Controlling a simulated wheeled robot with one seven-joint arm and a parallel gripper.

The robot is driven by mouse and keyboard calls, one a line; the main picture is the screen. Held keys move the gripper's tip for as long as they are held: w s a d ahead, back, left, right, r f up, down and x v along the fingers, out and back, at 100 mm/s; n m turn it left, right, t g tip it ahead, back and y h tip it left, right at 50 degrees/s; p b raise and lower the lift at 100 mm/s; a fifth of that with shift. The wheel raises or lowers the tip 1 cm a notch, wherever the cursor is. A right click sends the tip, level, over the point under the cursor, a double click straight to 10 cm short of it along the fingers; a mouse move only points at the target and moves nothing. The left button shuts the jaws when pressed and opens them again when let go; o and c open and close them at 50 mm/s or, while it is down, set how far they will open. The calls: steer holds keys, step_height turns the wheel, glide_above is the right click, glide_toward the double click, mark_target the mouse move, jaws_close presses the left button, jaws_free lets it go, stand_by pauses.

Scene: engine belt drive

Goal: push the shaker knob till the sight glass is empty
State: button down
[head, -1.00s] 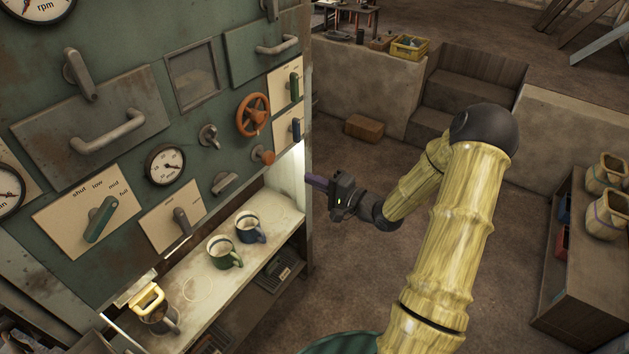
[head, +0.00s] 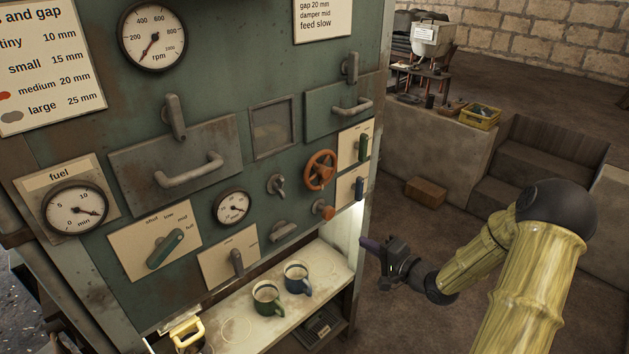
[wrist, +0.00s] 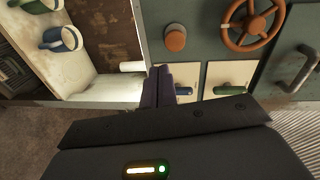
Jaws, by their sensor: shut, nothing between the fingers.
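An orange round knob (head: 323,210) sticks out of the green panel below the orange handwheel; no label on it is readable, so I cannot confirm it is the shaker knob. It also shows in the wrist view (wrist: 176,38). A framed glass window (head: 272,127), likely the sight glass, sits in the panel above; its lower part looks paler, but the level is unclear. My gripper (head: 367,244) is shut and empty, its dark purple fingers beside the panel's right edge, lower right of the knob and apart from it. Its fingertips (wrist: 157,76) show below the knob in the wrist view.
The orange handwheel (head: 320,170) and two small levers, green (head: 362,147) and blue (head: 359,188), are near the knob. Mugs (head: 267,296) stand on the lit shelf (head: 238,329) below. Open floor lies right of the panel.

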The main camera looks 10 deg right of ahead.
steer(key=s+a+r+n+g+h, duration=0.2)
steer(key=s+n+g+h, duration=0.2)
steer(key=s, duration=0.7)
steer(key=s+a+r+n+g+h, duration=0.1)
steer(key=s+a+n+g+h, duration=0.2)
steer(key=s, duration=0.8)
steer(key=n+g+h, duration=0.2)
steer(key=g, duration=0.2)
steer(key=shift+a+r+n+h, duration=0.2)
steer(key=shift+r+n+h, duration=0.1)
steer(key=shift+r+n, duration=0.1)
steer(key=shift+w, duration=0.15)
steer(key=shift+a, duration=0.1)
